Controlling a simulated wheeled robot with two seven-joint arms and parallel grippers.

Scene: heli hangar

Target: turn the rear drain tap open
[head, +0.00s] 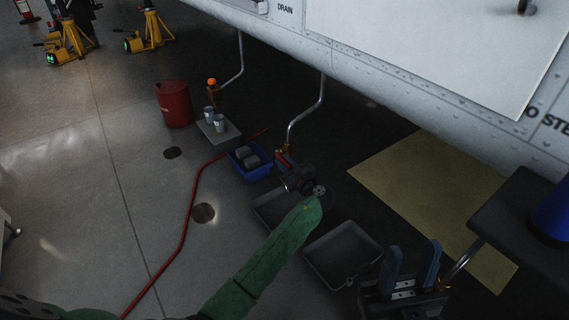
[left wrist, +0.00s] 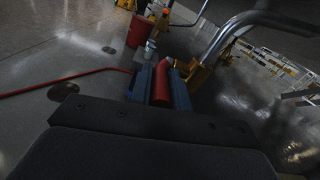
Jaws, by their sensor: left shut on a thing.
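A brass drain tap (head: 288,148) hangs at the lower end of a bent metal pipe (head: 322,92) under the white hull. Its red lever handle (left wrist: 161,84) shows in the left wrist view, between the blue fingers, with the yellow-brass tap body (left wrist: 199,78) just right of it. My left gripper (head: 286,166) is shut on the red handle; the head view shows little of the handle. My right gripper (head: 413,252) is open and empty at the lower right, fingers pointing up. A second tap with an orange top (head: 212,83) hangs from another pipe farther back.
Grey trays (head: 342,252) lie on the floor below and beside my left gripper. A blue bin (head: 254,176) stands just left of the tap. A dark stand (head: 510,210) is at right.

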